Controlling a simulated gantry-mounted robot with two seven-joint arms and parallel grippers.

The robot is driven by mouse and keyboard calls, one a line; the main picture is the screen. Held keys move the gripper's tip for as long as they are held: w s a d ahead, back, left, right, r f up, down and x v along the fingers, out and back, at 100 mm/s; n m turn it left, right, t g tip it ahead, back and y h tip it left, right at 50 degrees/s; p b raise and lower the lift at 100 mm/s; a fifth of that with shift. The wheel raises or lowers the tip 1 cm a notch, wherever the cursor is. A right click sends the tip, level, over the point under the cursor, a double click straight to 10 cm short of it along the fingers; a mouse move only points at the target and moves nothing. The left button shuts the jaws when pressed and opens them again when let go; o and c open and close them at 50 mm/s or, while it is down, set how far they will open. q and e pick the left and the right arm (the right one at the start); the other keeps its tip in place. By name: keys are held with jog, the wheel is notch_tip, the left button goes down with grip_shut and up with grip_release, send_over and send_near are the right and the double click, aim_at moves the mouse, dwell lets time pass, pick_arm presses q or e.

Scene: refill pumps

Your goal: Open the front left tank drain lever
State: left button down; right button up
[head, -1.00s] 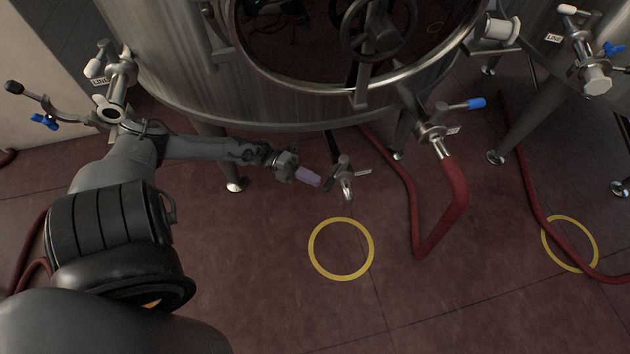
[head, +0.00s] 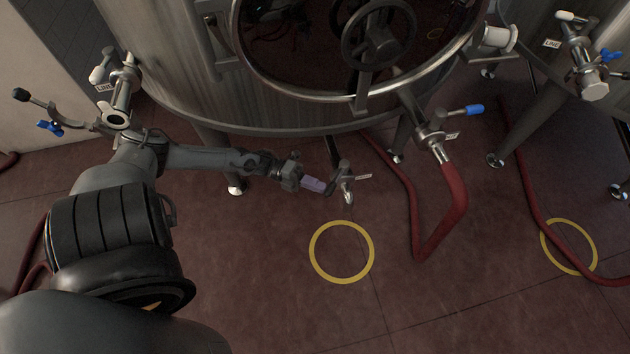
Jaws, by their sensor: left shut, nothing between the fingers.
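The tank (head: 185,60) is a large steel vessel with a round door at the top of the head view. Its low drain valve (head: 347,184) is a small steel outlet under the tank's front, pointing down over the floor. A short pale lever (head: 358,177) sticks out to the right of it, and a dark piece (head: 330,187) shows on its left side. My left gripper (head: 316,185), with purplish fingers, is shut and empty just left of the valve. Its tips are at the dark piece; I cannot tell whether they touch. My right gripper is not in view.
A blue-handled valve (head: 437,131) with a red hose (head: 452,205) hangs to the right. A tank leg (head: 235,185) stands behind my left arm. A yellow floor ring (head: 341,280) lies below the drain valve, with clear floor around it.

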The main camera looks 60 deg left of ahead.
aim_at(330, 194)
pick_arm(q)
jog(key=shift+w+d+r+n+t+y+p, duration=0.1)
jog(key=shift+w+d+n+t+y+p, duration=0.25)
jog(key=shift+d+n+t+y+p, duration=0.85)
jog(key=shift+w+d+r+n+t+y+p, duration=0.1)
jog(key=shift+w+d+n+t+y+p, duration=0.5)
jog(key=shift+p, duration=1.15)
jog(key=shift+w+d+r+n+t+y+p, duration=0.1)
jog(key=shift+d+n+t+y+p, duration=0.45)
jog(key=shift+y+p, duration=0.75)
jog(key=shift+w+d+f+n+t+y+p, duration=0.15)
jog(key=shift+w+d+n+t+y+p, duration=0.25)
jog(key=shift+n+y+p, duration=0.3)
jog(key=shift+w+d+f+n+t+y+p, duration=0.15)
jog(key=shift+w+d+n+t+y+p, duration=0.15)
jog(key=shift+w+n+t+y+p, duration=0.35)
jog(key=shift+s, duration=0.25)
